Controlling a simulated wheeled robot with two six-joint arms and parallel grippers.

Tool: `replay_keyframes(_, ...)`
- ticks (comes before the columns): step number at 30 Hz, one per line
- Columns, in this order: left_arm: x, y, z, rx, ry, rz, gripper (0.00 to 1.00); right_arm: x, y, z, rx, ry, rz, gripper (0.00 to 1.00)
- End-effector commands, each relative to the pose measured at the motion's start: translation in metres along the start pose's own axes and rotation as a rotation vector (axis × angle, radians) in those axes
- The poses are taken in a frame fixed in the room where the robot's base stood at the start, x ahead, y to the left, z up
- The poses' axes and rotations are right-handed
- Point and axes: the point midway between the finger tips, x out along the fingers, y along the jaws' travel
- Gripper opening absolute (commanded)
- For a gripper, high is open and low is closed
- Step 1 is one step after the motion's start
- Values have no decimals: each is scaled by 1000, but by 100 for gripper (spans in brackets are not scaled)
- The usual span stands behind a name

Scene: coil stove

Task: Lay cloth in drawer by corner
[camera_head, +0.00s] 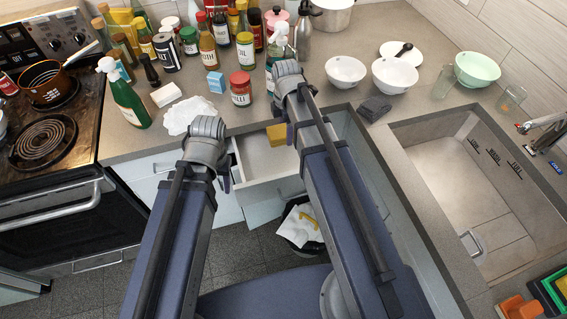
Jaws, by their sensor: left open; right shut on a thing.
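A small yellow cloth (276,135) shows over the open drawer (262,190), at its back, right beside my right gripper (289,133). My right gripper is shut on it, though the arm hides most of the jaws. I cannot tell whether the cloth touches the drawer's bottom. The drawer is pulled out below the counter, and my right arm covers its right part. My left gripper (226,182) is open at the drawer's left side, mostly hidden under its wrist.
A dark grey folded cloth (374,108) and white bowls (345,72) are on the counter, right of my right arm. A crumpled white thing (188,115), a red-lidded jar (240,89) and a green spray bottle (127,97) stand left. A bin (301,224) is below the drawer.

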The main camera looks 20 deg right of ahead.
Motion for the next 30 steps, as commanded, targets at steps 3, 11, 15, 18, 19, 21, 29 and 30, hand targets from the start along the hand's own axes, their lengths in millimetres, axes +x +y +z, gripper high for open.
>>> replay_keyframes(3, 20, 2, -1, 0, 0, 0, 50, 20, 0, 0, 0, 0, 0, 34)
replay_keyframes(11, 26, 2, -1, 0, 0, 0, 50, 26, 0, 0, 0, 0, 0, 34)
replay_keyframes(15, 28, 3, -2, 0, 0, 0, 50, 29, 0, 0, 0, 0, 0, 34)
replay_keyframes(18, 37, 4, -2, 0, 0, 0, 50, 37, 0, 0, 0, 0, 0, 34)
replay_keyframes(19, 41, 4, -2, 0, 0, 0, 50, 41, 0, 0, 0, 0, 0, 34)
replay_keyframes(21, 51, 5, -3, 0, 0, 0, 50, 51, 0, 0, 0, 0, 0, 34)
replay_keyframes(29, 88, 8, -5, 0, 0, 0, 50, 88, 0, 0, 0, 0, 0, 34)
replay_keyframes(30, 90, 9, -5, 0, 0, 0, 50, 90, 0, 0, 0, 0, 0, 34)
